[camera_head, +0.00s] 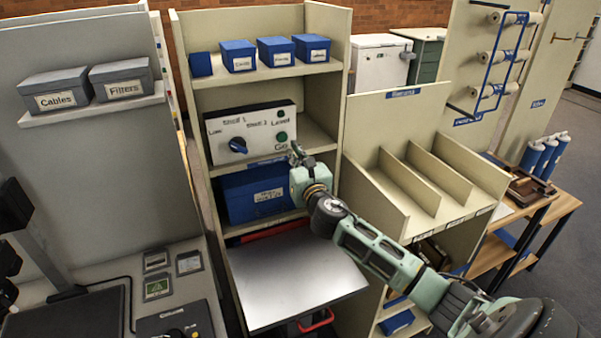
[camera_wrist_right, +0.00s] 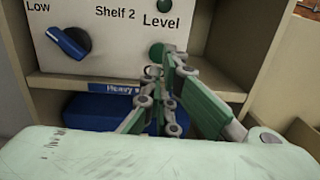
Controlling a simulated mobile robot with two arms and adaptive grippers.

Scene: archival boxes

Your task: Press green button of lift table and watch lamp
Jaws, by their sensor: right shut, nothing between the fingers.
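A white control panel (camera_head: 225,128) stands on a shelf, with a blue knob (camera_head: 237,145) and labels. The green button (camera_head: 282,136) sits above the word "Go"; in the right wrist view the button (camera_wrist_right: 157,51) is partly covered by my finger. The lamp (camera_head: 281,114) above it, by "Level", is dark green and shows no glow; it also shows in the right wrist view (camera_wrist_right: 164,5). My right gripper (camera_head: 295,150) is shut and empty, its tips just below and in front of the button; contact cannot be told. The lift table (camera_head: 290,275) has a bare metal top. My left gripper is not in view.
A large blue box (camera_head: 255,192) sits on the shelf under the panel. Small blue boxes (camera_head: 276,51) stand on the shelf above. A slotted rack (camera_head: 410,180) is close on the right, beside my right arm. A red handle (camera_head: 317,322) is below the lift table top.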

